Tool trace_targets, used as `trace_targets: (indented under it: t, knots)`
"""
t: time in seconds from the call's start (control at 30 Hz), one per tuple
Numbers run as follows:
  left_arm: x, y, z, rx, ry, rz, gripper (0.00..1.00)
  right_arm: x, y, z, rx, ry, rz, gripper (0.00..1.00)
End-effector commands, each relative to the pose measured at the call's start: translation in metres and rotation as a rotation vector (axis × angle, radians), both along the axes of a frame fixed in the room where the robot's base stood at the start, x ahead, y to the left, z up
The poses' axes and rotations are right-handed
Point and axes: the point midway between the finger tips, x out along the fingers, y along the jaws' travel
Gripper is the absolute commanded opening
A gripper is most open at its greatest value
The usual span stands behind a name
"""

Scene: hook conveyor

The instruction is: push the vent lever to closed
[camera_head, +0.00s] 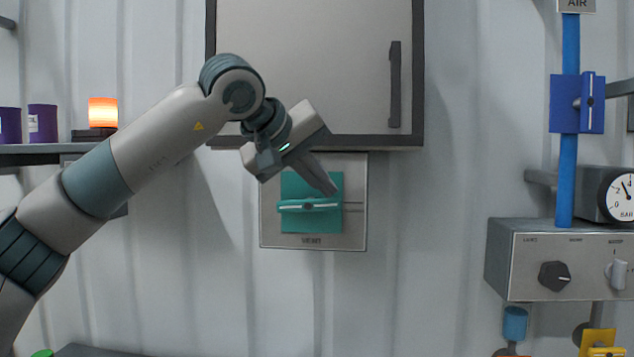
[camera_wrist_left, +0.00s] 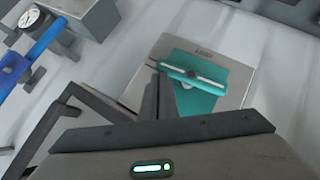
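The vent lever (camera_head: 296,207) is a teal bar with a pale stripe. It lies horizontal across a teal square on a grey wall plate (camera_head: 353,238) labelled VENT. A thin line on the plate runs to the right from the lever. In the left wrist view the lever (camera_wrist_left: 205,80) shows across the teal square, beyond my fingertips. My left gripper (camera_head: 331,189) points down and right, its tips close to the lever's upper right part. Its fingers (camera_wrist_left: 158,98) look shut together with nothing between them. I cannot tell whether they touch the lever. My right gripper is out of view.
A grey cabinet (camera_head: 300,60) with a dark handle (camera_head: 395,85) hangs just above the plate. At the right are a blue air pipe with a blue valve (camera_head: 565,103), a control box (camera_head: 525,260) and a gauge (camera_head: 618,195). An orange lamp (camera_head: 103,112) stands on the left shelf.

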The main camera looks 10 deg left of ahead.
Motion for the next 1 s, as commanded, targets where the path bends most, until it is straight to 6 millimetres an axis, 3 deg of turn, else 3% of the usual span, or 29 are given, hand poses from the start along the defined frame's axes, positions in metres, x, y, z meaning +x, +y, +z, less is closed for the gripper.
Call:
trace_targets:
  t: [0.77,1.0]
  knots:
    - [0.000,-0.004,-0.002,-0.001,0.001,-0.001,0.00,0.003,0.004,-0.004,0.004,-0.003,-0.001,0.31]
    - [-0.005,-0.005,0.011,-0.001,-0.001,-0.002,0.00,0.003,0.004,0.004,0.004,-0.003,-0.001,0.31]
